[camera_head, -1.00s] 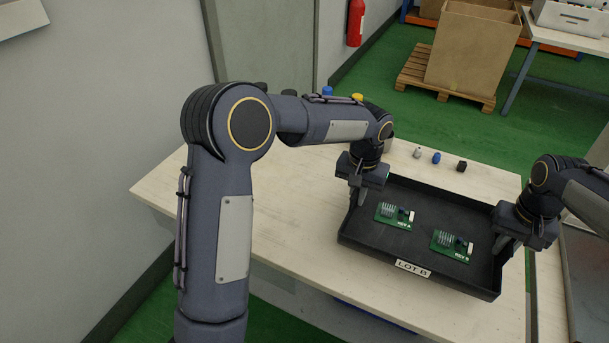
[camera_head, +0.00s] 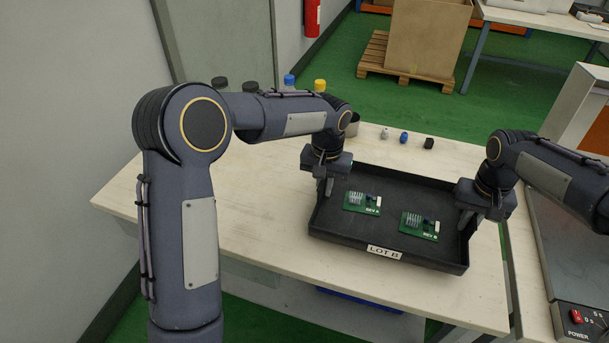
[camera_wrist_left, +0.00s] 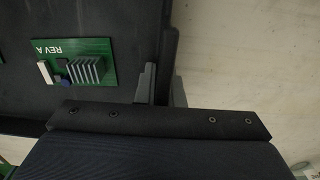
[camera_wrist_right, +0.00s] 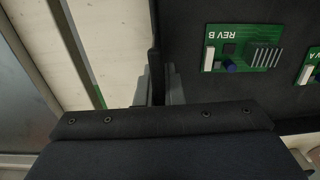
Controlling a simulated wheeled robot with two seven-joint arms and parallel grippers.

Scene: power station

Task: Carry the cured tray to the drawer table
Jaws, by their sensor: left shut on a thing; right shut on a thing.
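A black tray (camera_head: 335,241) labelled LOT B is over the light wooden table (camera_head: 262,240) in the head view; I cannot tell whether it touches the top. Two green circuit boards lie in it, REV A (camera_head: 362,202) on the left and REV B (camera_head: 420,226) on the right. My left gripper (camera_head: 325,182) is shut on the tray's left wall, which also shows in the left wrist view (camera_wrist_left: 168,50). My right gripper (camera_head: 467,217) is shut on the right wall, which also shows in the right wrist view (camera_wrist_right: 155,70).
Small bottles with black, blue (camera_head: 289,82) and yellow caps and several small parts (camera_head: 404,137) stand along the table's back. A metal-topped unit (camera_head: 570,235) with a POWER switch stands at right, beyond a gap. A cardboard box (camera_head: 428,38) on a pallet stands behind.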

